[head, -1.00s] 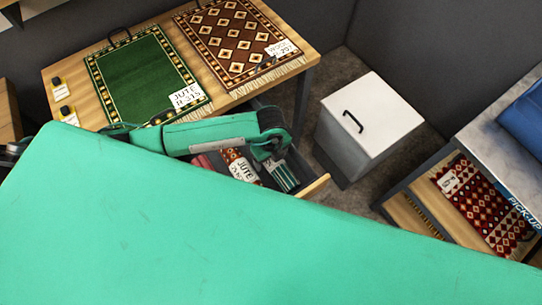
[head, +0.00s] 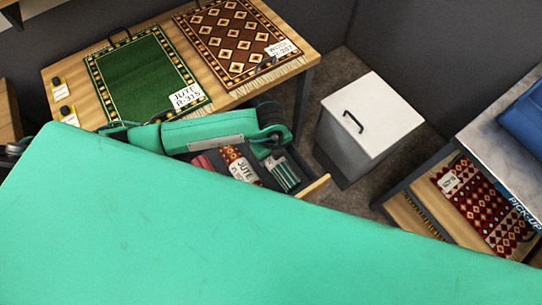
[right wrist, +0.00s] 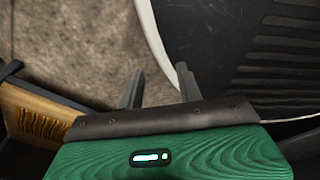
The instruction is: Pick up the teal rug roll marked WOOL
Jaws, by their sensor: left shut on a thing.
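The teal rug roll (head: 286,178) with pale stripes lies at the right end of the open drawer. Its label cannot be read from here. My left gripper (head: 272,155) comes in from the left over the drawer and is shut at the upper end of this roll. Its fingertips are mostly hidden by its own wrist. My right gripper (right wrist: 159,90) shows only in the right wrist view. Its two fingers stand apart with nothing between them, above the floor.
In the drawer, a JUTE roll (head: 238,165) and a red roll (head: 206,162) lie left of the teal one. A table (head: 235,105) above bears a green rug (head: 142,75) and a brown rug (head: 235,40). A white-lidded bin (head: 370,115) and a rug shelf (head: 405,215) stand to the right.

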